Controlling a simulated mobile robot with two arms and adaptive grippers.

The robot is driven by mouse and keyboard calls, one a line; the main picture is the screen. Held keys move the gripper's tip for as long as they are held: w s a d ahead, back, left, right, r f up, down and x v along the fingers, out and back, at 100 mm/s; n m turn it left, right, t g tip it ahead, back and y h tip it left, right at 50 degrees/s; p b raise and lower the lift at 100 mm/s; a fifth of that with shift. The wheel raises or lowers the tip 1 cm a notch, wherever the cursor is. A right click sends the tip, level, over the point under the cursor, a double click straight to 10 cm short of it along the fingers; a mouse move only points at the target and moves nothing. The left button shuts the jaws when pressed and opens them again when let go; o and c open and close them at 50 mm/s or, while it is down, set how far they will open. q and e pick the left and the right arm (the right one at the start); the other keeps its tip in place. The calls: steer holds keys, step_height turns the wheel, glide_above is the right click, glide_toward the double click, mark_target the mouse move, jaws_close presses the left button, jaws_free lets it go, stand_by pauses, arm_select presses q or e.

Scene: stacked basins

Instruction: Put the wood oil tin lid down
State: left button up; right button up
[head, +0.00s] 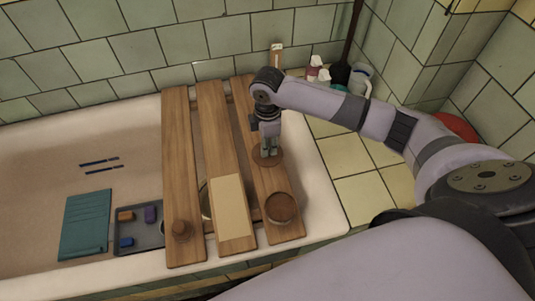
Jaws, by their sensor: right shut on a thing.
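My right gripper (268,151) reaches down from the right over the rightmost wooden plank. It is shut on a flat round brown lid (275,161), which is level and at or just above the plank; I cannot tell if it touches. A round tin (281,208) with a brown top or content stands nearer on the same plank. My left gripper is not in view.
Three wooden planks (182,150) lie across a white tub (325,215). Bottles (314,68) stand behind.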

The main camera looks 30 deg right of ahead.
steer(key=shift+w+f, duration=0.15)
steer(key=shift+f, duration=2.5)
steer(key=shift+f, duration=0.1)
steer(key=o, duration=0.9)
steer(key=shift+f, duration=0.1)
step_height(320, 180, up, 12)
steer(key=shift+r+p, duration=0.25)
steer(key=shift+p, duration=0.05)
